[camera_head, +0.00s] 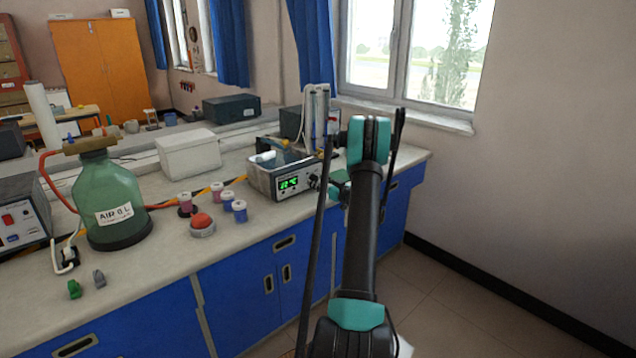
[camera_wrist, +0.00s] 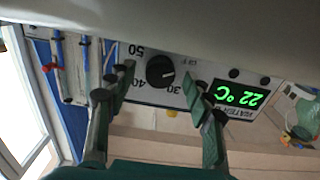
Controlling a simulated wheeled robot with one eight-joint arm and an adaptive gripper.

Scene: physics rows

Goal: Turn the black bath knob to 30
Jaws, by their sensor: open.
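The water bath (camera_head: 258,180) stands on the bench with a green display (camera_head: 288,183) on its front. Its black knob (camera_head: 313,181) is right of the display. In the wrist view, upside down, the display (camera_wrist: 239,97) reads 22 °C. The round black knob (camera_wrist: 160,71) is on the panel with 50, 40 and 30 printed around it; a faint light mark shows on it, but its exact direction is hard to tell. My gripper (camera_wrist: 160,82) is open, its fingers on either side of the knob with gaps visible. Its fingers cover part of the scale.
A green bottle (camera_head: 108,205), a white box (camera_head: 188,154) and several small jars (camera_head: 239,211) stand on the bench left of the bath. Tubes (camera_head: 315,115) stand behind the bath. Blue cabinets (camera_head: 240,300) are below; the floor at right is clear.

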